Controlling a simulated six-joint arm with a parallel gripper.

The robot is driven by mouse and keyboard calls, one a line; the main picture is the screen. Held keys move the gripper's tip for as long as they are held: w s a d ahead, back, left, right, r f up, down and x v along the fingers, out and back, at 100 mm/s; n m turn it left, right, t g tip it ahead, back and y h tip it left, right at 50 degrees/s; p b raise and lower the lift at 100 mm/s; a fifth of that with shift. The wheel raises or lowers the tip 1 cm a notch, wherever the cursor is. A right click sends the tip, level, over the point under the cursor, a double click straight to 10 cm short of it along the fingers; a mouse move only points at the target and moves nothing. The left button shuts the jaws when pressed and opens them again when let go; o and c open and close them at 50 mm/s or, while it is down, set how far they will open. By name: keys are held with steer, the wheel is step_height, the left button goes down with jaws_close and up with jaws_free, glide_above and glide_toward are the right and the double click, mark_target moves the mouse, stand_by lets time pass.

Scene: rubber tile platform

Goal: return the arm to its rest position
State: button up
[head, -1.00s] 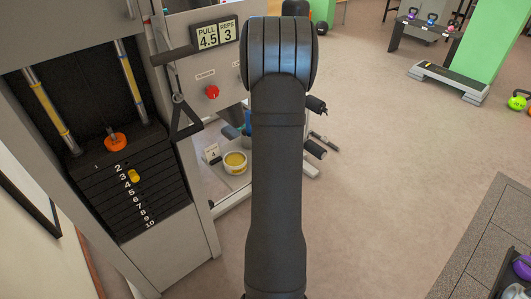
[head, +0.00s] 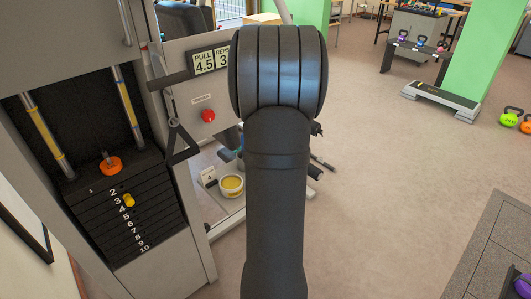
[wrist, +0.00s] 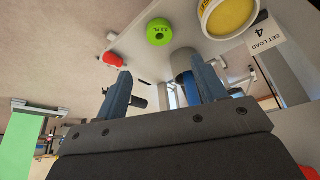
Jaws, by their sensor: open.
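My arm (head: 277,200) rises through the middle of the head view, bent at a large ribbed joint. My gripper is hidden behind it there. In the wrist view my gripper (wrist: 162,88) shows two blue fingers spread wide apart, with nothing held between them. A blue and grey object (wrist: 187,77) shows beyond the fingers, apart from them as far as I can tell.
A weight-stack machine (head: 125,205) stands close on the left, with a hanging strap handle (head: 180,145) and a red knob (head: 208,115). A yellow-topped tub (head: 231,185) stands behind my arm. A grey platform edge (head: 490,250) is at right. Open floor (head: 400,160) lies between.

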steer(key=x, duration=1.2)
steer(key=shift+f, duration=0.15)
steer(key=shift+s+r, duration=0.1)
steer(key=shift+r, duration=0.1)
